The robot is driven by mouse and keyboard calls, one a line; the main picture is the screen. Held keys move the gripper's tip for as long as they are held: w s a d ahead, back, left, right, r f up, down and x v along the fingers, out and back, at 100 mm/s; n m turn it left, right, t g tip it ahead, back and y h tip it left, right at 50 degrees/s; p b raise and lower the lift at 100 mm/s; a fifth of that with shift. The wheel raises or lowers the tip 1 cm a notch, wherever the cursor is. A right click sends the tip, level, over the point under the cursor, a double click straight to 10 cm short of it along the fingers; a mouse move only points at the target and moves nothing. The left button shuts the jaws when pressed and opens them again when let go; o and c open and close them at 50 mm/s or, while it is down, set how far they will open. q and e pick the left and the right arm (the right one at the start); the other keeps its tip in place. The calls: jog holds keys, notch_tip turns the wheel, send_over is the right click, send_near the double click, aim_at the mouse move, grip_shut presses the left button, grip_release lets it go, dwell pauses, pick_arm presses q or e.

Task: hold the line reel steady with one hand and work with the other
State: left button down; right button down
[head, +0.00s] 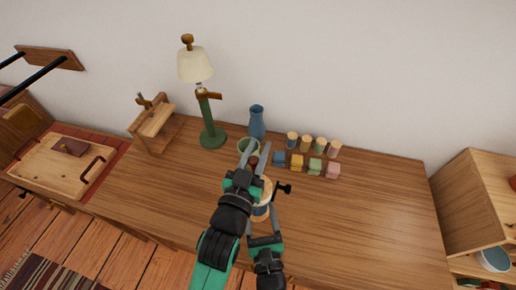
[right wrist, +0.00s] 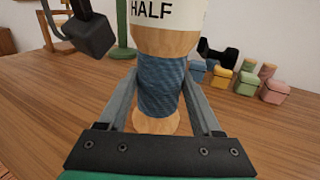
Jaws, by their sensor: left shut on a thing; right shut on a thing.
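The line reel (head: 262,210) stands upright on the wooden table, partly hidden by my arms. In the right wrist view it has a wooden body wound with blue line (right wrist: 160,88) and a white band reading "HALF" above. My right gripper (right wrist: 162,95) is shut around the blue winding, one finger on each side. My left gripper (head: 254,158) is above and behind the reel in the head view, shut on a small dark red piece (head: 253,163), mostly hidden between its fingers. A black knob (head: 285,189) sticks out to the right of the reel.
The table's right side (head: 370,220) is clear.

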pick_arm(q)
jog(key=n+y, duration=0.1)
jog(key=y, duration=0.1)
jog(key=a+n+y, duration=0.1)
jog(key=y, duration=0.1)
jog(key=shift+a+f+n+t, duration=0.15)
jog(key=shift+a+n+t, duration=0.05)
jog(key=shift+n+t, duration=0.1)
jog(key=shift+s+a+n+y, duration=0.15)
jog(key=shift+a+n+y, duration=0.35)
jog(key=shift+y, duration=0.35)
jog(key=shift+s+a+n+y, duration=0.1)
jog(key=shift+a+n+y, duration=0.15)
jog(key=shift+n+y, duration=0.5)
jog(key=c, duration=0.6)
grip_release()
jog(key=shift+m, duration=0.25)
jog(key=s, duration=0.7)
jog(key=shift+s+d, duration=0.25)
jog(key=shift+d, duration=0.1)
